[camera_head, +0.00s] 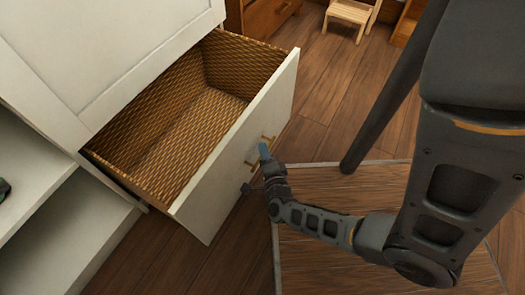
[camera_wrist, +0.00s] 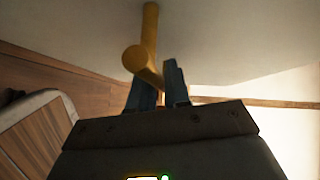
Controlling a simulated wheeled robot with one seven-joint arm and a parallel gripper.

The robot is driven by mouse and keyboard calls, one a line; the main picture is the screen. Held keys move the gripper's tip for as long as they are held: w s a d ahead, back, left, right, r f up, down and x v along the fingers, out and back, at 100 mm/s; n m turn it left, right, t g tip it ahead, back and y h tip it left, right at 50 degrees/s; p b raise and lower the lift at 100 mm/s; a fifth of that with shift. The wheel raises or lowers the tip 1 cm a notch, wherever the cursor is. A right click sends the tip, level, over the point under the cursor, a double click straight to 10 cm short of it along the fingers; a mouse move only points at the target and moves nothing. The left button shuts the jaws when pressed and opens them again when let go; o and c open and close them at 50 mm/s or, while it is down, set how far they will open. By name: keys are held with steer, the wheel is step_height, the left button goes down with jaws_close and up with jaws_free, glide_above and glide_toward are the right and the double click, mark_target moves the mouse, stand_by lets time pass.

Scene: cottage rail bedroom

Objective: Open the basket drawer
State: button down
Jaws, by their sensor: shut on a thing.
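The basket drawer (camera_head: 238,132) has a white front and a woven wicker inside. In the head view it stands pulled well out of the white cabinet (camera_head: 95,50), and its visible inside is empty. A brass bar handle (camera_head: 258,151) is on its front. My gripper (camera_head: 265,155) is at this handle. In the wrist view the brass handle (camera_wrist: 150,35) runs between the dark fingers of my gripper (camera_wrist: 160,85), which are shut on it. Part of the handle is hidden by the gripper.
White open shelves (camera_head: 60,225) are at the lower left, beside the drawer. A small wooden stool (camera_head: 350,14) stands at the top right near a wooden dresser (camera_head: 265,15). The wooden floor (camera_head: 330,85) in front of the drawer's far end is clear.

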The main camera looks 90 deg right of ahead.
steer(key=c, duration=1.2)
jaws_free()
steer(key=shift+p+v, duration=0.7)
steer(key=shift+v, duration=3.2)
steer(key=shift+w+a, duration=0.1)
steer(key=w+a+r+n+t+y, duration=0.1)
steer(key=a+r+n+t+y, duration=0.4)
steer(key=r+n, duration=0.6)
steer(key=w+a+r+n+t+y, duration=0.25)
steer(key=a+r+n+y, duration=0.35)
steer(key=r+n, duration=0.45)
steer(key=a+r+n+t+y, duration=0.4)
steer(key=a+r+n+y, duration=0.15)
steer(key=r+n, duration=0.55)
steer(key=shift+m+h, duration=0.25)
steer(key=shift+m, duration=0.1)
steer(key=r+p, duration=1.2)
steer(key=r, duration=0.1)
steer(key=r+p, duration=1.3)
steer(key=shift+w+a+r, duration=0.2)
steer(key=shift+w, duration=0.05)
